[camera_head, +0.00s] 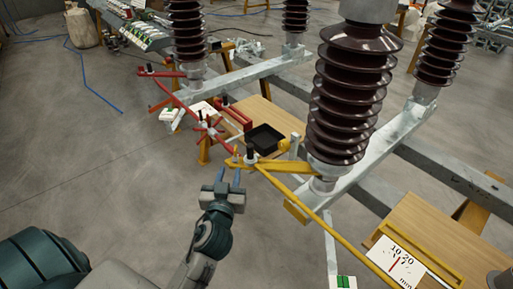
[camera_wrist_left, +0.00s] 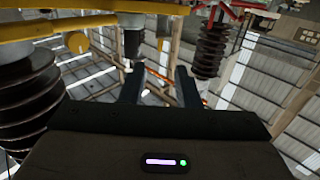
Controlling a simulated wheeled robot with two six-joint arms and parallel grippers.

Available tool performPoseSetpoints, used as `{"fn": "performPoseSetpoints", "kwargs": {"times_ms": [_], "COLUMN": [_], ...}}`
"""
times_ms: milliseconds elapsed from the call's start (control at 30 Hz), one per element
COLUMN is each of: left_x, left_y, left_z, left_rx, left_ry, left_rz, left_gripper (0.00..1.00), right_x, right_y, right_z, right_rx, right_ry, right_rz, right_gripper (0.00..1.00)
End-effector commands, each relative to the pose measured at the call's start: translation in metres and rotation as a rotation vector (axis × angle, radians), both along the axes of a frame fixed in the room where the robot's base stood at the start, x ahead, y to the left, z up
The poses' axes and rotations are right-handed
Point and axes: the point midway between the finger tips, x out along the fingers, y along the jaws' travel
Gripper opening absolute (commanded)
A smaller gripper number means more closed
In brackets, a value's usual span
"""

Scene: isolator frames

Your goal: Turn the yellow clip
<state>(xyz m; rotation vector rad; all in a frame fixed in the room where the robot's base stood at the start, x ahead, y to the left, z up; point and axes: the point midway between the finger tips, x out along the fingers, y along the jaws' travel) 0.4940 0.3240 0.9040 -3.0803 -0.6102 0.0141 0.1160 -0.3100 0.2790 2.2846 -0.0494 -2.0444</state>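The yellow clip (camera_head: 270,167) is at the end of a long yellow bar, beside the foot of the nearest brown insulator, with a dark upright bolt (camera_head: 251,154) at its tip. In the left wrist view, yellow metal (camera_wrist_left: 60,27) crosses the upper left, and a dark bolt (camera_wrist_left: 132,42) hangs down from it just beyond the left fingertip. My left gripper (camera_head: 229,175) points up toward the clip from below and in front. Its two fingers stand apart in the left wrist view (camera_wrist_left: 159,80), with nothing between them. My right gripper is not in view.
Ribbed brown insulators (camera_head: 350,95) stand on grey steel beams (camera_head: 385,155). A red bar (camera_head: 180,100) and a black tray (camera_head: 265,138) lie behind the clip. A wooden board (camera_head: 430,235) with a gauge card (camera_head: 397,262) is at the right. Floor at left is mostly clear.

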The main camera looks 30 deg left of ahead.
Motion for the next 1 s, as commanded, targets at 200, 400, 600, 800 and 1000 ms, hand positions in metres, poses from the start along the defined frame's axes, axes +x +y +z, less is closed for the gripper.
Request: {"fn": "performPoseSetpoints", "kwargs": {"times_ms": [200,400,600,800,1000], "left_x": [0.019,0.056,0.085,0.098,0.099], "left_y": [0.009,0.024,0.036,0.041,0.041], "left_z": [0.008,0.008,0.006,0.005,0.004], "left_rx": [0.003,0.003,0.003,0.0,0.0], "left_ry": [-0.011,-0.01,-0.009,-0.009,-0.009], "left_rz": [0.002,0.002,0.001,0.002,0.001], "left_gripper": [0.29,0.29,0.29,0.29,0.29], "right_x": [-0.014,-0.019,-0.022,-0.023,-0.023], "right_y": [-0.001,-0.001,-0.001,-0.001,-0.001], "right_z": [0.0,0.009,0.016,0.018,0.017], "right_rx": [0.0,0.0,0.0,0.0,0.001], "right_ry": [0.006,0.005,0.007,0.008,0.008], "right_rz": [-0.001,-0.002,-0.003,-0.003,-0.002], "right_gripper": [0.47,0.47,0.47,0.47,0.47]}}
